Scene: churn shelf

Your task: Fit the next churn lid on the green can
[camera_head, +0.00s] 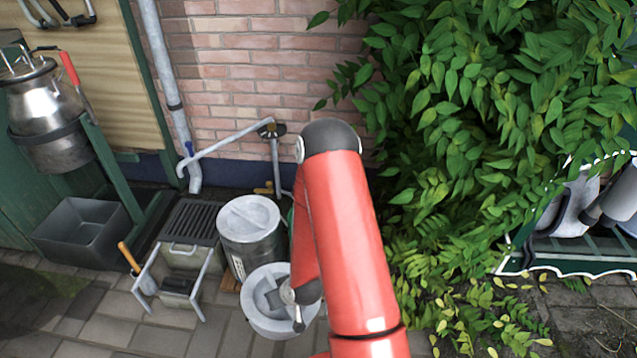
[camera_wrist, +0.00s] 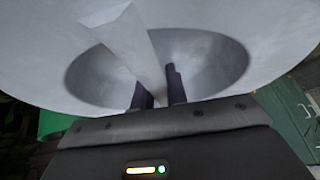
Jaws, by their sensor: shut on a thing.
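My gripper (camera_wrist: 160,91) is shut on the raised handle bar of a pale grey round churn lid (camera_wrist: 205,35), with one dark finger on each side of the bar inside the lid's hollow. In the head view the same lid (camera_head: 259,320) is held in front of a dark grey can (camera_head: 248,256), which has a pale lid (camera_head: 249,214) on top. A narrow strip of green (camera_head: 291,219) shows beside my red arm and may be the green can, mostly hidden. A green patch (camera_wrist: 60,121) also shows below the lid in the wrist view; I cannot tell its shape.
A metal stand (camera_head: 176,284) and a drain grate (camera_head: 190,222) are left of the grey can. A stone trough (camera_head: 84,232) and a steel churn (camera_head: 45,110) are farther left. Water pipes run along the brick wall (camera_head: 240,60). Leafy growth (camera_head: 470,120) fills the right.

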